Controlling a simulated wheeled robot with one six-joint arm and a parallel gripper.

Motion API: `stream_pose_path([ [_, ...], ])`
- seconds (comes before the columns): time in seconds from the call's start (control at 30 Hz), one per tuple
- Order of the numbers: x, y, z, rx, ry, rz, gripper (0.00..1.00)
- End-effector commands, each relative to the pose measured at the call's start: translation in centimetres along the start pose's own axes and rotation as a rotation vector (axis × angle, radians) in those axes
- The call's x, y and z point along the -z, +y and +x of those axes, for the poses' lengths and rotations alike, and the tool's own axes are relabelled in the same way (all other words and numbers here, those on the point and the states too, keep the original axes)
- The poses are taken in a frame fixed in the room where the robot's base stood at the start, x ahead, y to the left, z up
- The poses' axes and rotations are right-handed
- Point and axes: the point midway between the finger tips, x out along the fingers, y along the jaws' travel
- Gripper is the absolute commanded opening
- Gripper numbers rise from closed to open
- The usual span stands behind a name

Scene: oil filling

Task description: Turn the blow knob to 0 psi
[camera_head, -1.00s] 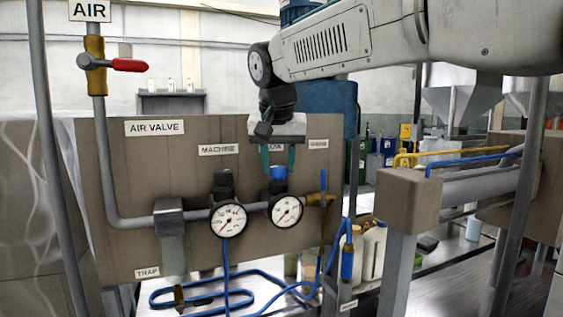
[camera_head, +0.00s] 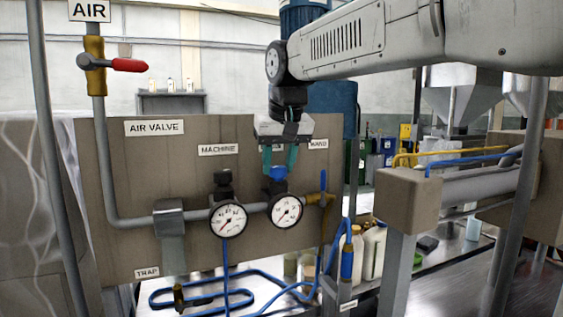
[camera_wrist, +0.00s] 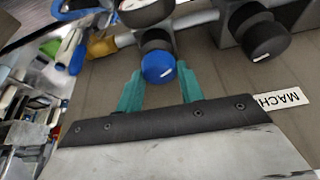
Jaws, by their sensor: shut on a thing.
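The blow knob (camera_head: 278,174) is a blue cap above the right-hand white gauge (camera_head: 286,212) on the brown panel. It also shows in the wrist view (camera_wrist: 158,67) as a blue disc with a white mark. My gripper (camera_head: 279,168) comes down from above, its teal fingers on either side of the blue knob and shut on it. In the wrist view, my gripper (camera_wrist: 159,76) has its fingertips at the knob's sides. The gauge needle points to the lower left, but its exact reading is too small to tell. My gripper hides the label above the knob.
A black knob (camera_head: 223,182) and the machine gauge (camera_head: 228,219) stand just left on the same pipe. A blue-handled wand valve (camera_head: 323,187) is close on the right. The air valve's red handle (camera_head: 130,65) is at upper left. Blue hoses (camera_head: 205,292) lie below the panel.

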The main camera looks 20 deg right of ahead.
Motion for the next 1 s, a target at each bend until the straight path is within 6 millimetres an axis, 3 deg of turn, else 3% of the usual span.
stream_pose_path([
  [0.43,-0.07,0.15,0.00,0.095,-0.003,-0.227,0.15],
  [1.0,-0.07,0.17,0.01,0.111,-0.003,-0.267,0.15],
])
